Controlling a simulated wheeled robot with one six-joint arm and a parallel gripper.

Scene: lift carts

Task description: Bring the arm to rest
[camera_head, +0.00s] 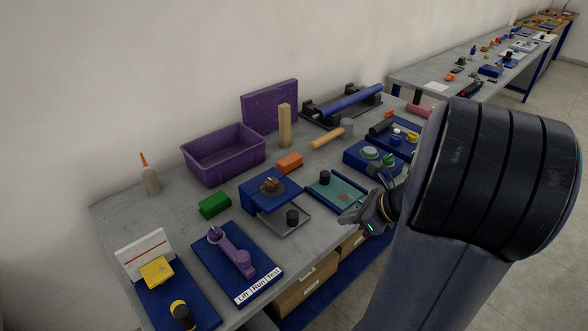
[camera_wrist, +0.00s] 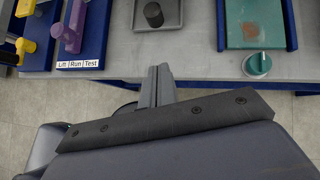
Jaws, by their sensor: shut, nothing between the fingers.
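My arm (camera_head: 440,250) reaches in from the right of the head view, with its large dark joint in front of the far bench's near end. My gripper (camera_head: 348,217) is at the front edge of the grey workbench (camera_head: 120,215), near the tray and the green plate. In the wrist view my gripper (camera_wrist: 155,85) points towards the bench edge, its fingers shut together with nothing between them. The bench front and floor show beneath it. My arm hides part of the bench's right side.
A blue board with a purple lever (camera_head: 232,252) lies front left. A grey tray (camera_head: 297,222) holds a black knob. A green plate (camera_head: 338,193) has a blue base. A purple bin (camera_head: 224,155) stands behind. Free floor (camera_wrist: 40,105) shows before the bench.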

